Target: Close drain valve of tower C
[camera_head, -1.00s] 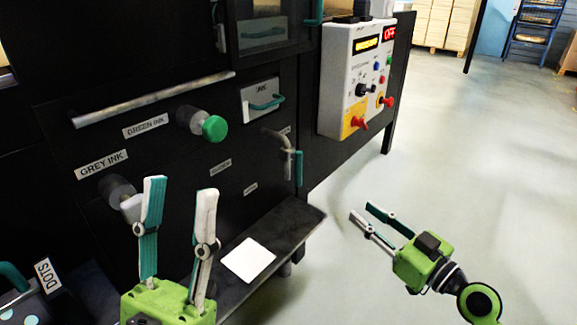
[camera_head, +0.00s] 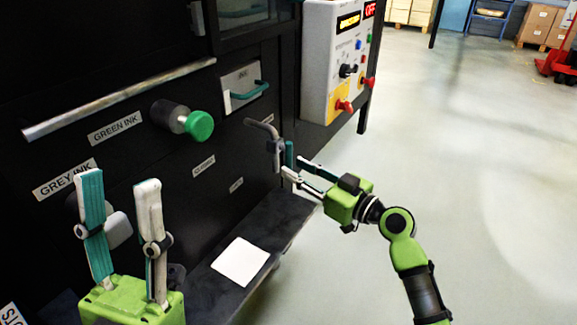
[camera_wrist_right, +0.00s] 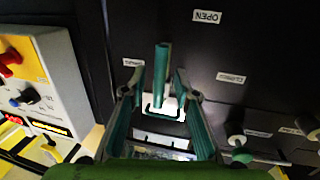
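The drain valve is a grey bent pipe (camera_head: 265,131) on the black machine front, with a teal lever (camera_head: 289,153) hanging upright at its side. My right gripper (camera_head: 294,170) is open, its fingertips close to the lever's lower end. In the right wrist view the teal lever (camera_wrist_right: 162,68) stands between the spread fingers (camera_wrist_right: 159,85); I cannot tell whether they touch it. An OPEN label (camera_wrist_right: 206,16) shows upside down there. No tower C label is readable. My left gripper (camera_head: 118,182) is open and empty, in front of the grey ink knob, partly hiding it.
A green ink knob (camera_head: 198,125) and a long metal bar (camera_head: 120,98) stick out from the machine front. A dark shelf (camera_head: 285,212) with a white sheet (camera_head: 240,261) lies below. A control box (camera_head: 331,60) hangs to the right.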

